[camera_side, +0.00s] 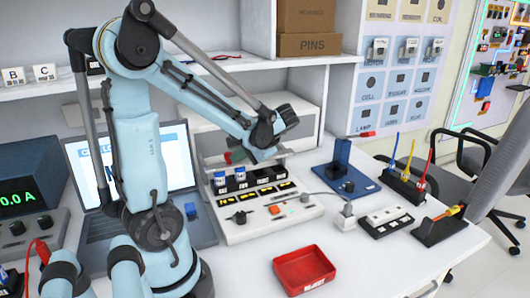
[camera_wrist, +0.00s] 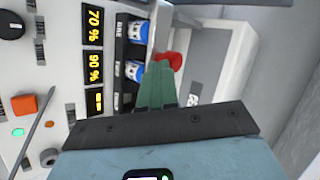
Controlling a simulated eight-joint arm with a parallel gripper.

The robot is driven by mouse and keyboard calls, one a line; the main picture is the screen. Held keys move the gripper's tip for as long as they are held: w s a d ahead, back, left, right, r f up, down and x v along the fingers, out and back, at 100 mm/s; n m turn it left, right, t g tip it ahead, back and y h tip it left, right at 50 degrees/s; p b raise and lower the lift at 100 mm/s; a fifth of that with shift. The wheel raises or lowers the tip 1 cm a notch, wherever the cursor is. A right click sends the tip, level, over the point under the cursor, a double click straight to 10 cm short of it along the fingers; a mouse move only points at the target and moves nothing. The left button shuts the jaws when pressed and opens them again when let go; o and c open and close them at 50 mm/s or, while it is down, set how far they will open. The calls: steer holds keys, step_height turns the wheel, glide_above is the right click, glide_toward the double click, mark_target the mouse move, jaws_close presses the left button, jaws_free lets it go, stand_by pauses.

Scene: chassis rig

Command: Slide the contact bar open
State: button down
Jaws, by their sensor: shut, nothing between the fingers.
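The chassis rig (camera_side: 270,224) is a white unit with a row of bays, yellow readouts and knobs. In the wrist view its panel (camera_wrist: 52,75) fills the left side. Two blue-and-white cells (camera_wrist: 138,33) sit in the bays. A pale bar runs behind the bays, probably the contact bar (camera_wrist: 222,65), with a red knob (camera_wrist: 172,61). My gripper (camera_side: 236,156) hangs over the bays at the back of the rig. In the wrist view the green fingers of my gripper (camera_wrist: 157,68) are together and empty, close beside the red knob. I cannot tell whether they touch it.
A laptop (camera_side: 90,165) and a power supply (camera_side: 30,190) stand left of the rig. A red tray (camera_side: 276,278) lies in front. Shelves stand behind.

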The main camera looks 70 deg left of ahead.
mark_target(245, 163)
steer(key=a, duration=0.6)
steer(key=shift+a, duration=0.35)
steer(key=d, duration=0.1)
steer(key=w+d, duration=0.1)
steer(key=d, duration=0.1)
steer(key=w+d, duration=0.1)
steer(key=shift+w+d+r, duration=0.1)
steer(key=shift+d+r, duration=0.05)
steer(key=v, duration=0.9)
steer(key=shift+d+r, duration=0.15)
steer(key=shift+r, duration=0.2)
steer(key=d+f+m+t+h, duration=0.2)
steer(key=d+t+h, duration=0.2)
steer(key=d, duration=0.5)
steer(key=w+d+f+m+t+h, duration=0.1)
steer(key=d+f+m+t+h, duration=0.2)
steer(key=d+t, duration=0.4)
steer(key=d+h, duration=0.1)
steer(key=d, duration=0.2)
steer(key=shift+w+d+f, duration=0.25)
steer(key=shift+d+f, duration=0.05)
